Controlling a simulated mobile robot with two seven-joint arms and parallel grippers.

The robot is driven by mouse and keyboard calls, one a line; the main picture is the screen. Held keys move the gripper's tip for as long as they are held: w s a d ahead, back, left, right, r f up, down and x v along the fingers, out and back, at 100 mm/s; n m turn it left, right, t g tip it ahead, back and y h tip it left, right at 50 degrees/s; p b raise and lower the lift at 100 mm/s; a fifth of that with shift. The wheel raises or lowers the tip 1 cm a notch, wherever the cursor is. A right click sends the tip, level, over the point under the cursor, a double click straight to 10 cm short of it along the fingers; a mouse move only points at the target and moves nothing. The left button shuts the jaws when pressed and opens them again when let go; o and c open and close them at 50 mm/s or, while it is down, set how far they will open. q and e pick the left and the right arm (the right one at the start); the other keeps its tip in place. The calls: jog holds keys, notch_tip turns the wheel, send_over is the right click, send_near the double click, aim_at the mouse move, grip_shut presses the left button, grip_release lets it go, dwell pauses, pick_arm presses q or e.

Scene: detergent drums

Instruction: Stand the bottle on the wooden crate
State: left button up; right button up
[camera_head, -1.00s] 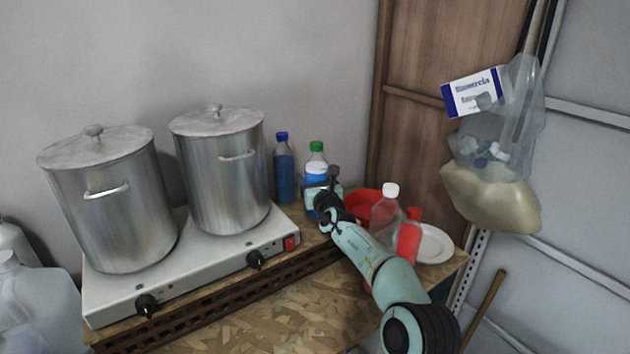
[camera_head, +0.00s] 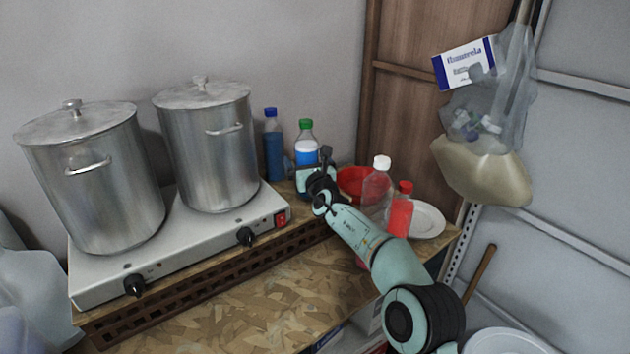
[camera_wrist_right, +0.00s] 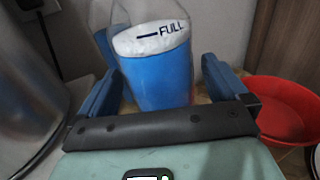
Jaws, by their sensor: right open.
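The green-capped bottle (camera_head: 306,153), clear at the top with a white band and blue below, stands upright at the back of the wooden board. Its lower part is hidden by my right gripper (camera_head: 317,174). In the right wrist view the bottle (camera_wrist_right: 163,82), marked "FULL", shows between the two blue fingers of my right gripper (camera_wrist_right: 161,72); the gripper is open, and I cannot tell whether a finger touches it. My left gripper is not in view.
Two steel pots (camera_head: 95,185) stand on the cooker (camera_head: 190,245). A blue bottle (camera_head: 273,150) stands left of the green-capped one. A red bowl (camera_head: 350,180), a clear white-capped bottle (camera_head: 378,190), a red bottle (camera_head: 399,215) and a plate (camera_head: 428,220) are to the right. The board's front is clear.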

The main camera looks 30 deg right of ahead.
pick_arm(q)
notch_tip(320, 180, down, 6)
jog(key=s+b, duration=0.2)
jog(key=b, duration=0.2)
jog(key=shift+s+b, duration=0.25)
jog(key=shift+b, duration=0.1)
pick_arm(e)
jog(key=v, duration=1.1)
jog(key=shift+s, duration=0.25)
jog(key=shift+a+r, duration=0.1)
